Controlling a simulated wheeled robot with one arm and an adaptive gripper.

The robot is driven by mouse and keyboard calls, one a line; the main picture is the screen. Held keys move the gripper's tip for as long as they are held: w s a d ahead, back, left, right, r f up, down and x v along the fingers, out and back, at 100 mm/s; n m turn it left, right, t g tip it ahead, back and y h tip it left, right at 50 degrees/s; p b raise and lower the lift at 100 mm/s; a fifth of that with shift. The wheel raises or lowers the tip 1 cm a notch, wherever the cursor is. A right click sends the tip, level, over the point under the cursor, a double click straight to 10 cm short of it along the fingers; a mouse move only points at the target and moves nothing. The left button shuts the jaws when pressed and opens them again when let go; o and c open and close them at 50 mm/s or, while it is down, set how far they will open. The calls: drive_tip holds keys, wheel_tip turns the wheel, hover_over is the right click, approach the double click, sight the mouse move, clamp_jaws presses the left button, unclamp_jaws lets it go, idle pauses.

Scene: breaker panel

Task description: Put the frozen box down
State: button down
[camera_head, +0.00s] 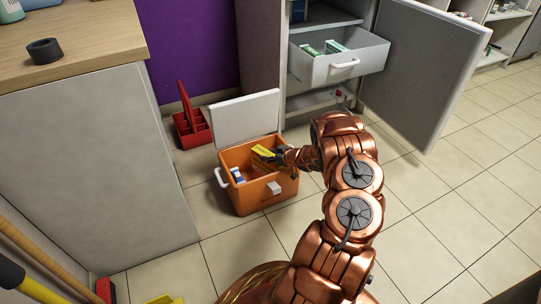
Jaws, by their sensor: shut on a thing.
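The frozen box looks to be the small yellow box (263,152) at the top of an orange cooler. The cooler (239,199) stands on the floor with its white lid (245,117) raised at the back. My gripper (276,155) is at the cooler's opening, shut on the yellow box from its right side. The box is tilted and shows just inside or above the rim; I cannot tell whether it touches anything below. A small blue and white item (237,175) lies inside the cooler at the left. My gripper partly hides the box and the cooler's right inside.
A red tool caddy (190,127) stands behind the cooler at the left. A grey cabinet (262,50) has an open white drawer (340,66) and an open door (425,70). A wood-topped counter (100,30) bounds the left. Tiled floor is clear at the right.

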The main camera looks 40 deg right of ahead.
drive_tip(key=shift+f, duration=0.5)
drive_tip(key=c, duration=0.5)
unclamp_jaws()
drive_tip(key=shift+c, duration=0.2)
drive_tip(key=shift+r, duration=0.1)
